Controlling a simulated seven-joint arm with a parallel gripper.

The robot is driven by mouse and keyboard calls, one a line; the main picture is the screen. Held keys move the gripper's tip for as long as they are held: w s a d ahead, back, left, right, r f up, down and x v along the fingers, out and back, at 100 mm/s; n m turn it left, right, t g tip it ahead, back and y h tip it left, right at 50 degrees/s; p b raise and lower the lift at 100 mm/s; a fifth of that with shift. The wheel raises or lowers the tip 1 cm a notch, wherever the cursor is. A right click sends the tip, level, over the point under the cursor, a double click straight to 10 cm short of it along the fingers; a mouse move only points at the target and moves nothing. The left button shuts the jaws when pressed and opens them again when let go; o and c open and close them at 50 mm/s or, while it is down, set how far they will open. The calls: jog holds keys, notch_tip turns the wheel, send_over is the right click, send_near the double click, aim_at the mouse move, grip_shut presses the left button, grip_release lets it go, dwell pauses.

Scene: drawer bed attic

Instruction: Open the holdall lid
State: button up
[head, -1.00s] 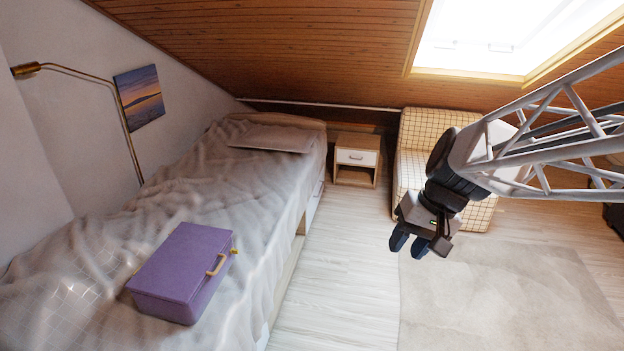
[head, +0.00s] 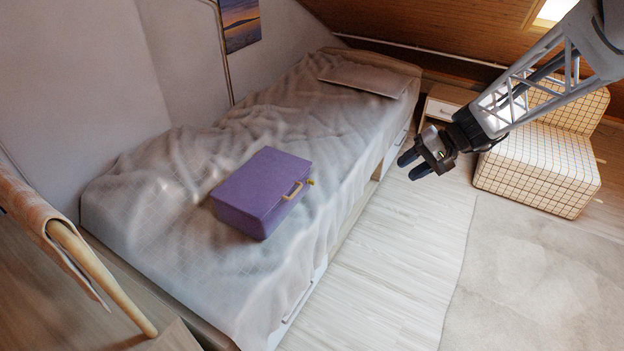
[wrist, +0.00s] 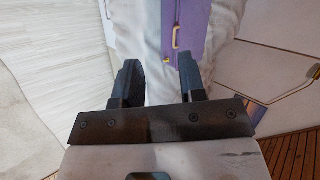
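The purple holdall (head: 262,192) lies on the bed in the head view, with its lid shut. A tan handle (head: 292,190) and a small brass-coloured piece (head: 310,182) are on its side facing the floor. In the wrist view the holdall (wrist: 183,38) shows at the top, beyond my fingers, with its handle (wrist: 176,37) in sight. My gripper (head: 411,168) is open and empty. It hangs above the floor to the right of the bed, well apart from the holdall.
The bed (head: 160,160) has a crumpled grey cover and a pillow (head: 365,78). A nightstand (head: 442,104) and a checked chair (head: 540,165) stand behind my gripper. A wooden chair-like piece (head: 85,255) is at the lower left. The floor beside the bed (head: 400,260) is clear.

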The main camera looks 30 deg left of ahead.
jog(key=w+a+f+g+y, duration=0.2)
jog(key=w+a+f, duration=0.4)
jog(key=a+f, duration=0.3)
jog(key=y, duration=0.5)
send_near(296, 191)
jog(key=a, duration=0.2)
jog(key=shift+s+a+f, duration=0.1)
jog(key=shift+s+f, duration=0.3)
jog(key=shift+a, duration=0.1)
jog(key=shift+x, duration=3.8)
jog(key=shift+s+f, duration=0.1)
grip_shut()
jog(key=shift+f, duration=0.1)
